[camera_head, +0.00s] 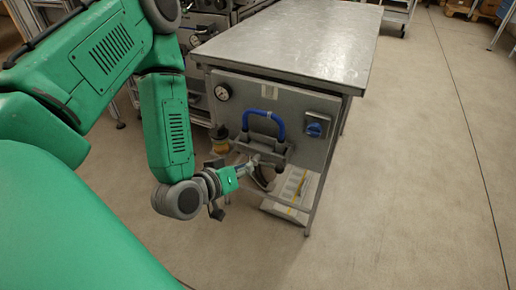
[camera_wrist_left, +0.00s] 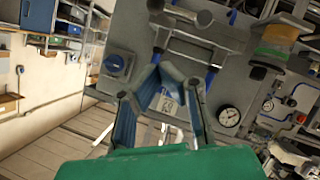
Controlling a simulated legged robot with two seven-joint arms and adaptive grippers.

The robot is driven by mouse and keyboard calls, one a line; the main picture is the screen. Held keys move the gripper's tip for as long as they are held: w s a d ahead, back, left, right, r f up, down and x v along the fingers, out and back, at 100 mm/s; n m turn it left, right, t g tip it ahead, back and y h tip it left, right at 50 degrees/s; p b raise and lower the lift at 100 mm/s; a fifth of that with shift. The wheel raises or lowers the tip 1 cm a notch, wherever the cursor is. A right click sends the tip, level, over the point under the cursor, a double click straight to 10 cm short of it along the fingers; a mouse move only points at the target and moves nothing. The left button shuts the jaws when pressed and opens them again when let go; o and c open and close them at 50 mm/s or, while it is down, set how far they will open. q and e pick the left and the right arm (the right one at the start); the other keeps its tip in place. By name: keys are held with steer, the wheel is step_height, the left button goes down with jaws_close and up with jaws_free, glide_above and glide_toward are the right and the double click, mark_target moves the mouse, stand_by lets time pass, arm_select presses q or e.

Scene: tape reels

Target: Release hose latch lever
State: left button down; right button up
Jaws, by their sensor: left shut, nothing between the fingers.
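A blue U-shaped lever (camera_head: 280,125) stands up from a grey bracket (camera_head: 278,151) on the front panel of the workbench. I take it for the hose latch lever. My left gripper (camera_head: 254,161) is shut and empty, close to the lower left part of the bracket, below the blue lever. I cannot tell whether it touches. In the left wrist view, which is turned over, the shut fingers (camera_wrist_left: 168,76) are in front of the panel. The grey bracket (camera_wrist_left: 205,42) lies beyond them and blue parts of the lever (camera_wrist_left: 211,80) show partly behind the fingers. My right gripper is not in view.
The panel (camera_head: 312,105) carries a round gauge (camera_head: 222,91) and a blue rotary switch (camera_head: 315,129). A yellow and dark fitting (camera_head: 219,145) sits left of the bracket. Pale boxes (camera_head: 292,190) lie low under the bench (camera_head: 300,40). The floor to the right is clear.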

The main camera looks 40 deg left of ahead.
arm_select(q)
steer(key=b, duration=0.3)
glide_above(270, 166)
steer(key=s, duration=0.3)
step_height(270, 166, down, 4)
steer(key=f, duration=0.1)
steer(key=w+d+f+b, duration=0.1)
steer(key=shift+w+f, duration=0.15)
steer(key=shift+f, duration=0.2)
steer(key=shift+w+d+f, duration=0.1)
steer(key=shift+w+d, duration=0.1)
steer(key=shift+d, duration=0.3)
steer(key=shift+a, duration=0.25)
steer(key=shift+f, duration=0.15)
